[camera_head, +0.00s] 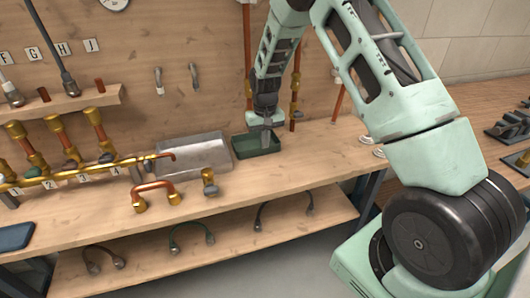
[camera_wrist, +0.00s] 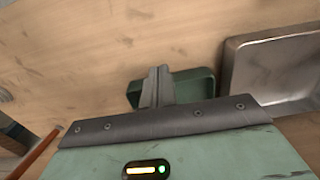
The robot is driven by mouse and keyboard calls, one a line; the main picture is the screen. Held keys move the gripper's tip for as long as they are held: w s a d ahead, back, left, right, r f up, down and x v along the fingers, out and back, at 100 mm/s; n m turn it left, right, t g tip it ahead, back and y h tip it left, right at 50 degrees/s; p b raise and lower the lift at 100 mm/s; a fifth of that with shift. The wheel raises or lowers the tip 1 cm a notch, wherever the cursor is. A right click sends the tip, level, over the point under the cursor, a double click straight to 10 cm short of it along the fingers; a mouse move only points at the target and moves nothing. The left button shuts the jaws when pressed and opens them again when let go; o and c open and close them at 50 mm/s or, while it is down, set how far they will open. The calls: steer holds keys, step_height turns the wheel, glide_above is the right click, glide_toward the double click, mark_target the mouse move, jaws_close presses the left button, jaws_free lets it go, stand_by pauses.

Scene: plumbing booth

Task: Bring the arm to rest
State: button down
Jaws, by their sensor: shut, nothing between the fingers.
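My gripper (camera_head: 267,138) hangs at the end of my pale green arm, pointing down over the small dark green tray (camera_head: 258,152) on the workbench. In the wrist view its two fingers (camera_wrist: 157,76) are together with nothing between them. The green tray (camera_wrist: 201,82) shows behind the fingers, partly hidden by them. I cannot tell how high the fingertips are above the tray.
A grey metal tray (camera_head: 195,154) stands left of the green tray. A copper U-shaped pipe (camera_head: 156,188) and a brass fitting (camera_head: 209,183) are on the bench (camera_head: 285,176). Brass valves (camera_head: 62,178) line the left. Vertical pipes (camera_head: 296,90) stand behind my gripper.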

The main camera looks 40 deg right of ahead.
steer(key=s+a+r+n, duration=0.2)
steer(key=s+a+r, duration=0.2)
steer(key=a, duration=0.3)
steer(key=s+a+r+n+y, duration=0.1)
steer(key=s+a+r, duration=0.4)
steer(key=a, duration=0.2)
steer(key=s+a+r+n, duration=0.2)
steer(key=s+a+r, duration=0.2)
steer(key=a, duration=0.4)
steer(key=s+a+r+n, duration=0.1)
steer(key=s+a+n, duration=0.1)
steer(key=s, duration=0.9)
steer(key=s+a+r+n, duration=0.1)
steer(key=s+a+n, duration=0.2)
steer(key=s, duration=0.8)
steer(key=shift+s+a+r+n, duration=0.2)
steer(key=shift+r+n, duration=0.15)
steer(key=shift+n, duration=0.15)
steer(key=shift+d, duration=0.1)
